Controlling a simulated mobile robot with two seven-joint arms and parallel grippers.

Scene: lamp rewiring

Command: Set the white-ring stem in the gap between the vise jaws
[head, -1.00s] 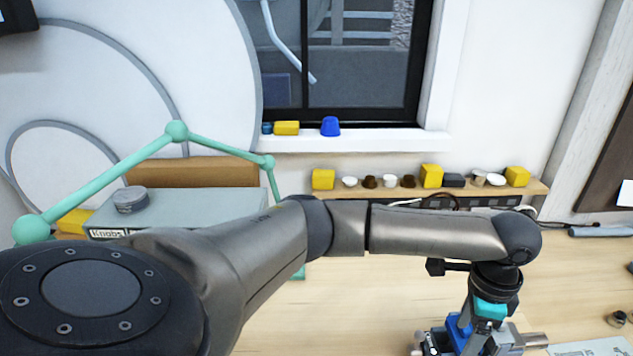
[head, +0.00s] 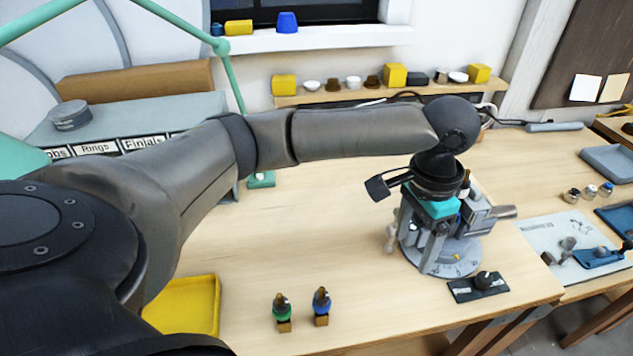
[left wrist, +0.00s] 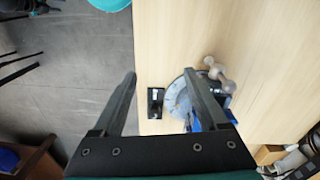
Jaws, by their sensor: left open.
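The vise stands on the bench at the right in the head view, with a round grey base (head: 463,266) and blue and grey parts above it. The base also shows in the left wrist view (left wrist: 176,100). My left gripper (head: 418,268) points down in front of the vise and covers much of it, so the gap between the jaws is hidden. I cannot make out a white-ring stem in these frames. My right gripper is not in view.
A green-ringed piece (head: 282,308) and a blue-ringed piece (head: 321,303) stand on small wooden blocks at the front. A yellow tray (head: 216,305) lies left of them. A black block with a knob (head: 478,288) sits by the front edge. The middle of the bench is clear.

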